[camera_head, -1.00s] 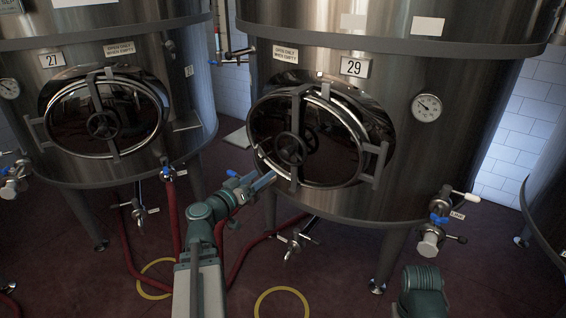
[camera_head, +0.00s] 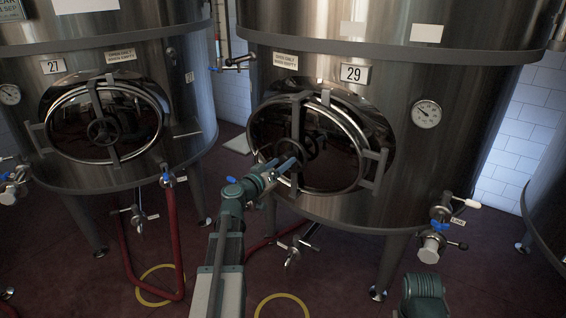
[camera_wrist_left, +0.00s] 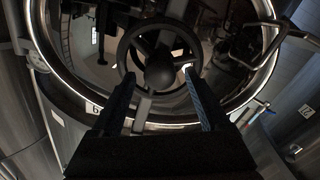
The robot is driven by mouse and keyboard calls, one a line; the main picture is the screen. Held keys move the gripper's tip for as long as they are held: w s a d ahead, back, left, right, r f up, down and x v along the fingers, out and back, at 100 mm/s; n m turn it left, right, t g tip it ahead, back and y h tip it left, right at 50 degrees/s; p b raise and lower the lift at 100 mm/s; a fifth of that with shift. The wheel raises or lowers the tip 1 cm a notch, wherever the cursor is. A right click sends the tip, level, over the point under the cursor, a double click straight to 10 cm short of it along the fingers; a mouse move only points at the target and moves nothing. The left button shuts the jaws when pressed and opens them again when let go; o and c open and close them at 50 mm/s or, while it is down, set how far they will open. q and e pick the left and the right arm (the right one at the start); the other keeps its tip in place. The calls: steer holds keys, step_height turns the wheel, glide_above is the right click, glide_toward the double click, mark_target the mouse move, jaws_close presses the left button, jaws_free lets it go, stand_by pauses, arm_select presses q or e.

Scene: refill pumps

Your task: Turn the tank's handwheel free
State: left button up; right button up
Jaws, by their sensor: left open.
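The dark handwheel (camera_head: 302,149) sits on a vertical bar in the middle of the oval manway door (camera_head: 334,168) of tank 29 (camera_head: 440,70). The door lies against the tank. My left gripper (camera_head: 282,166) is open, just in front of the wheel's lower left side in the head view, and hides part of it. In the left wrist view the wheel (camera_wrist_left: 136,42) is ahead, its round hub in the middle, and the two fingers (camera_wrist_left: 160,88) reach up on either side of its lower part. I cannot tell whether they touch the rim. My right gripper is not in view.
Tank 27 (camera_head: 130,60) with a similar oval door stands at left. A gauge (camera_head: 426,114) and a valve (camera_head: 436,238) are on tank 29's right side. Red hoses (camera_head: 174,240) and yellow rings (camera_head: 282,306) lie on the dark red floor.

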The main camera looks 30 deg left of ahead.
arm_select(q)
steer(key=shift+w+d, duration=0.1)
steer(key=shift+w, duration=0.6)
jaws_close()
stand_by(1.1)
